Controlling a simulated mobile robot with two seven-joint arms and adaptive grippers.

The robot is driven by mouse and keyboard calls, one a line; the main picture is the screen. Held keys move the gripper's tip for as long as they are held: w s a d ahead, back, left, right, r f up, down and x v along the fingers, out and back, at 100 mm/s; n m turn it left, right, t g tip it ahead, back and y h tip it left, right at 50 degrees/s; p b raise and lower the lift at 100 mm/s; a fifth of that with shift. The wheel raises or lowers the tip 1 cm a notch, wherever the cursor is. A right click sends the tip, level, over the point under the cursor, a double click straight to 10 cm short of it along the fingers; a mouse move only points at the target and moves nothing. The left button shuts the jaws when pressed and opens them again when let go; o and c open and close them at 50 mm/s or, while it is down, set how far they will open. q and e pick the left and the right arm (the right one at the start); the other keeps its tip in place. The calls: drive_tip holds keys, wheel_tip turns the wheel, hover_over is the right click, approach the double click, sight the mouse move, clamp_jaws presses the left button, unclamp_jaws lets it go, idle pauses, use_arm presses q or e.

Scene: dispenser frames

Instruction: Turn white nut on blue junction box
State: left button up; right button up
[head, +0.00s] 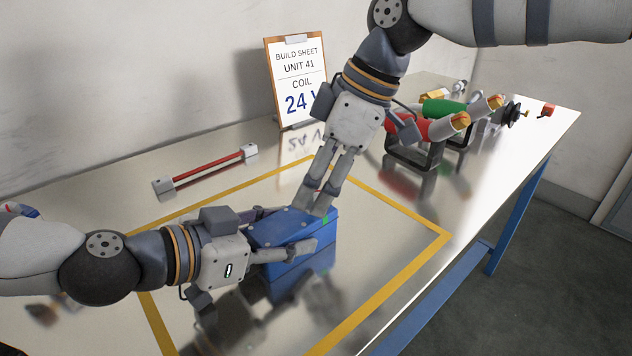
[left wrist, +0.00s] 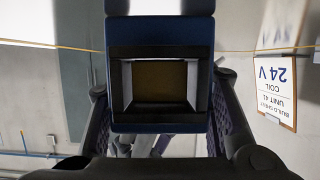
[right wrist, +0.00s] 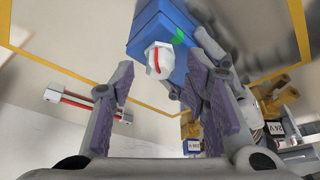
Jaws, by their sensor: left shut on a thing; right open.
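In the left wrist view the box (left wrist: 160,127) shows a recessed opening between the fingers. The white nut (right wrist: 158,58) sits on the box (right wrist: 165,24) near a green mark (right wrist: 178,37) in the right wrist view. My right gripper (head: 320,203) is open above the box's far end. In its wrist view the nut lies beyond and between the fingertips, not gripped. In the head view the nut is hidden.
A build sheet (head: 297,70) reading "COIL 24 V" stands at the back. A red bar with grey ends (head: 208,169) lies behind my left gripper. Yellow tape (head: 400,262) marks the work area.

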drive_tip(key=shift+a+f, duration=0.1)
drive_tip(key=shift+f, duration=0.05)
clamp_jaws()
drive_tip(key=shift+m, duration=0.3)
drive_tip(key=m+t, duration=0.1)
drive_tip(key=m, duration=0.1)
drive_tip(key=m+t+h, duration=0.1)
drive_tip(key=m, duration=0.2)
drive_tip(key=shift+s+a, duration=0.1)
drive_tip(key=shift+s, duration=0.05)
drive_tip(key=m, duration=0.2)
drive_tip(key=m+t+h, duration=0.1)
drive_tip(key=m, duration=0.2)
drive_tip(key=shift+m+h, duration=0.3)
idle(0.4)
